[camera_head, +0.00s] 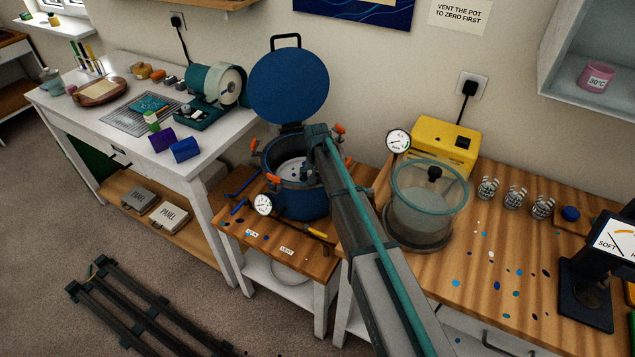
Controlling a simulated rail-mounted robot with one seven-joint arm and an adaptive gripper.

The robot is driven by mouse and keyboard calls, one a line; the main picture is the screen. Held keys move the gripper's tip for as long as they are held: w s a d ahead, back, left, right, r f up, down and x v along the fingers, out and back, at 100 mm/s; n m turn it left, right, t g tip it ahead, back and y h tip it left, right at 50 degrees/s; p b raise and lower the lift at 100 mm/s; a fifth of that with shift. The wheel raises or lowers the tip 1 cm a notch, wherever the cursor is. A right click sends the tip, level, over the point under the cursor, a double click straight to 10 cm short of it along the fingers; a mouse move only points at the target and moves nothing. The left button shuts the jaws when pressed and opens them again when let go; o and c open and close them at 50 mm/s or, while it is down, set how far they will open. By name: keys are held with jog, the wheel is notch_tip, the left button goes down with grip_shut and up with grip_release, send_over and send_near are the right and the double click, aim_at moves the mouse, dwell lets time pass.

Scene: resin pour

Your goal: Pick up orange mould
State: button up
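No orange mould can be made out for certain. A small orange-tan piece (144,71) lies at the back of the white table on the left; I cannot tell if it is the mould. A blue pressure pot (305,205) stands open on the low wooden stand, its blue lid (288,85) raised behind it. Orange clamps (274,178) sit around its rim. My arm reaches over the pot, and my gripper (308,174) points down at its mouth. The arm link hides part of the pot and its inside. The fingers are too dark and small to read.
A clear vacuum chamber (428,208) and a yellow pump (444,146) stand close to the right of my arm. A dial gauge (263,204) is at the pot's front. Dark rails (140,312) cross the floor.

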jog(key=shift+c, duration=0.2)
jog(key=c, duration=1.2)
jog(key=shift+r, duration=0.15)
